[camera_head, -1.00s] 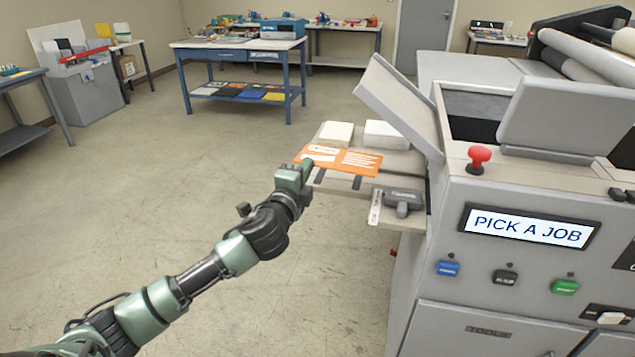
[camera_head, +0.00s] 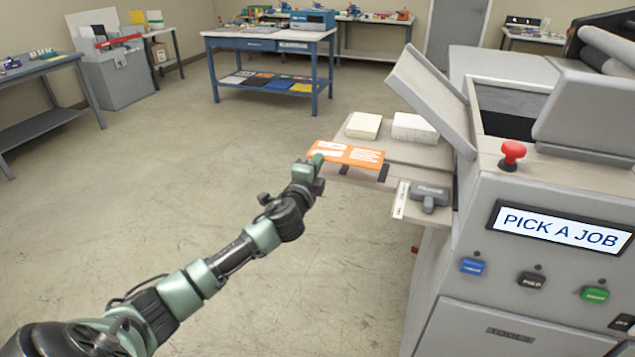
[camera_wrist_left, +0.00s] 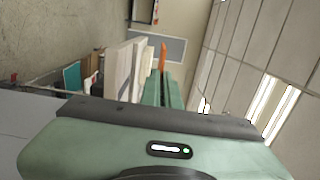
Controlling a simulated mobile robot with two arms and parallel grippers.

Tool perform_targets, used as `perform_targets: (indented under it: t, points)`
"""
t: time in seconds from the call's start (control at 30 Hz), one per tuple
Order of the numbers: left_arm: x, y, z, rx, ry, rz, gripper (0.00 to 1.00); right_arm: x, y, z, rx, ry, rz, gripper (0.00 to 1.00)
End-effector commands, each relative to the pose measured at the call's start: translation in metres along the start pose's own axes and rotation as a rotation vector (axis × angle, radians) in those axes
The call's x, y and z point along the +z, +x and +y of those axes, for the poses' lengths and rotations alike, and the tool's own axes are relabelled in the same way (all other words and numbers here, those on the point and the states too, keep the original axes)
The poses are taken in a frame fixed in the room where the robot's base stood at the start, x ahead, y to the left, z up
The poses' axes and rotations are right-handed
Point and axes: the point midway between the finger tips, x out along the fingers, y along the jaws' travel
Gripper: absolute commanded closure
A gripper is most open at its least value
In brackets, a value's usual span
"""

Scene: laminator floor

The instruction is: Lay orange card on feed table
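The orange card (camera_head: 352,154) with white print is roughly flat at the near left part of the grey feed table (camera_head: 421,153). Whether it touches the table or hovers just above cannot be told. My left gripper (camera_head: 314,165) is shut on the card's left end. In the left wrist view, the card shows edge-on as a thin orange strip (camera_wrist_left: 163,56) at the tips of the green fingers (camera_wrist_left: 161,86). My right gripper is not in view.
Two white stacks (camera_head: 363,125) (camera_head: 414,128) stand on the table behind the card. A grey clamp-like part (camera_head: 429,196) is at its near right. The laminator (camera_head: 530,220), with a red knob (camera_head: 513,152) and a screen reading "PICK A JOB", stands right. Open floor lies left.

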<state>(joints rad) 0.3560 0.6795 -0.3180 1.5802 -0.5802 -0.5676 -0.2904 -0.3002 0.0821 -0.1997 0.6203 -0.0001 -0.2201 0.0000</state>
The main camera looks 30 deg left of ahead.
Motion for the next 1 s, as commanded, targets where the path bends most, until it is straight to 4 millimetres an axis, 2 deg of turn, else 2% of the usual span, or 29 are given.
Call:
perform_targets:
  t: [0.03,0.17,0.4,0.87,0.9,0.97,1.0]
  points:
    - [0.000,0.000,0.007,0.000,-0.001,-0.001,1.00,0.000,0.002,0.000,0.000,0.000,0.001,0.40]
    - [0.000,0.000,0.016,-0.001,0.000,-0.001,1.00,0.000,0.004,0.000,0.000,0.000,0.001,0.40]
    - [0.000,0.000,0.051,0.000,-0.002,-0.001,1.00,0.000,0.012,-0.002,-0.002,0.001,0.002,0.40]
    - [0.000,0.000,0.060,-0.001,0.000,0.000,1.00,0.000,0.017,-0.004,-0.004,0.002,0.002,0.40]
    - [0.000,0.000,0.060,-0.001,0.000,0.000,0.95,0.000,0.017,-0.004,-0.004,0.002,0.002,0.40]
    - [0.000,0.000,0.059,-0.001,0.000,0.000,0.78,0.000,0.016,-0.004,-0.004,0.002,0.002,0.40]
    - [0.000,0.000,0.059,-0.001,0.000,0.000,0.76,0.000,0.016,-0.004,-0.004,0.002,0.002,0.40]
